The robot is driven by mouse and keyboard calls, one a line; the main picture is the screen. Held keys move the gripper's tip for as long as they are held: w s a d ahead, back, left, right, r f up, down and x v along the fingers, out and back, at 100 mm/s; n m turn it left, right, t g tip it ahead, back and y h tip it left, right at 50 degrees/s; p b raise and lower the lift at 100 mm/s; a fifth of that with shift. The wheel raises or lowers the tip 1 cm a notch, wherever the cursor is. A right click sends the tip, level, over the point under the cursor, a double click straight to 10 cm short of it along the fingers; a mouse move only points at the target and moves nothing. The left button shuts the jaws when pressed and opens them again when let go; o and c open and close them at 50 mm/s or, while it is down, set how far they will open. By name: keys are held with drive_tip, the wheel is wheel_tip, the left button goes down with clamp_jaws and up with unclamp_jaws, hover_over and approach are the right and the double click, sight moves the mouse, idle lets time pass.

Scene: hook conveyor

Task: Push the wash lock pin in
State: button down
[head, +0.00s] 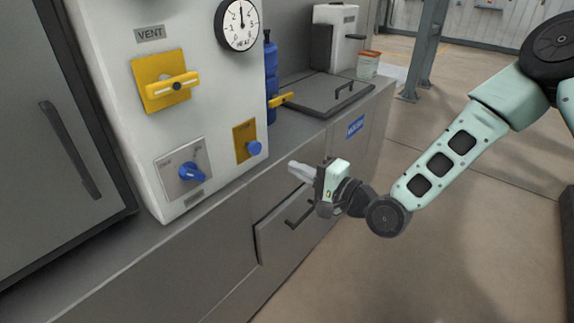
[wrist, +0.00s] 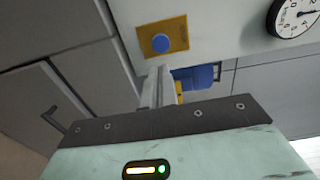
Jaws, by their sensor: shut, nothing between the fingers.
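The wash lock pin, a blue round knob (head: 254,148), sticks out of a yellow plate (head: 240,132) low on the right of the white panel's front. It also shows near the top middle of the wrist view (wrist: 161,43). My gripper (head: 293,166) is shut and empty, with its pale fingers pointing left towards the panel. In the head view the fingertips are to the right of the knob and a little lower. In the wrist view the fingertips (wrist: 160,70) are just below the knob, apart from it. How far the pin sticks out is hard to tell.
The white panel (head: 120,100) also carries a blue rotary knob (head: 191,172), a yellow vent handle (head: 171,86) and a round gauge (head: 238,24). A blue bottle (head: 270,70) and a yellow lever (head: 282,99) stand right of it. A drawer (head: 290,228) with a handle is below my gripper.

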drive_tip(key=shift+v, duration=2.05)
drive_tip(key=s+d+r+n+g+h+p, duration=0.2)
drive_tip(key=s+d+r+n+g+h, duration=0.1)
drive_tip(key=s, duration=0.6)
drive_tip(key=s+d+r+n+g+h+p, duration=0.3)
drive_tip(key=s+r+n+h, duration=0.3)
drive_tip(key=s, duration=0.3)
drive_tip(key=s+d+r+n+g+h+p, duration=0.2)
drive_tip(key=s+d+r+n+g+h, duration=0.1)
drive_tip(key=s, duration=0.5)
drive_tip(key=r+n+g+h, duration=0.1)
drive_tip(key=n+g, duration=0.1)
drive_tip(key=n, duration=0.1)
drive_tip(key=shift+s+d+h+p, duration=0.3)
drive_tip(key=shift+s+d, duration=0.1)
